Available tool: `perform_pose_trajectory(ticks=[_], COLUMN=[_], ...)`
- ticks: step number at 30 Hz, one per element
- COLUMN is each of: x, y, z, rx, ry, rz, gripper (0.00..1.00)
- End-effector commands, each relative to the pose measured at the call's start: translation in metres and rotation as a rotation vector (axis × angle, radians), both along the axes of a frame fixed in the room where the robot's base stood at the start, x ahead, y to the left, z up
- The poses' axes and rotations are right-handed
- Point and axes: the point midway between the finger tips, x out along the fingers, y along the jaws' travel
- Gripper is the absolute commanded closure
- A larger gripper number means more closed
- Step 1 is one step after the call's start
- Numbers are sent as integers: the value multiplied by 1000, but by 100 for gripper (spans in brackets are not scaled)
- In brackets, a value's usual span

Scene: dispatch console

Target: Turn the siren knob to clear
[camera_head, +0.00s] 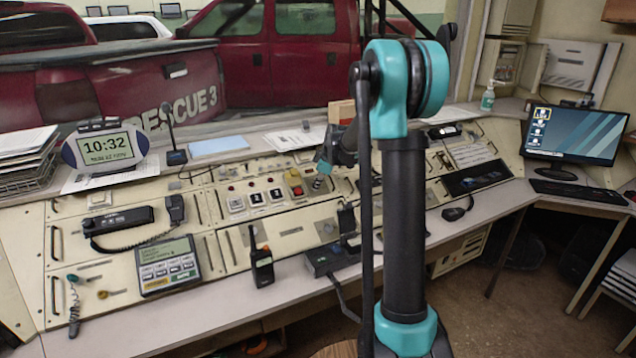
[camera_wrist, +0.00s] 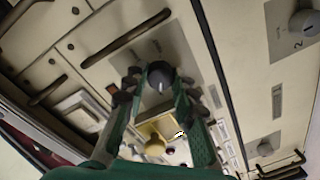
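A dark grey round knob (camera_wrist: 160,80) with a pale pointer line sits on a light label plate of the cream console in the wrist view. The plate's lettering is too small to read, so I cannot confirm that this is the siren knob. My gripper (camera_wrist: 160,92) has its two green fingers apart, one on each side of the knob. I cannot tell whether either fingertip touches it. In the head view my gripper (camera_head: 322,174) is low over the middle of the console, and the knob is hidden there.
A knob marked 2 (camera_wrist: 303,23) is at the wrist view's upper right. A black radio (camera_head: 262,267) stands in front.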

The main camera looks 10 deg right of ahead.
Motion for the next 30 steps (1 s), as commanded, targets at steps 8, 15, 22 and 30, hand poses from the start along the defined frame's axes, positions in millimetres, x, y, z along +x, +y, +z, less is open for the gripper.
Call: perform_pose_trajectory(ticks=[8,15,22,30], x=[0,0,0,0], y=[0,0,0,-1], z=[0,0,0,0], rx=[1,33,113,243], ry=[1,10,37,79], rz=[-3,-53,-182,-394], gripper=[100,100,100,100])
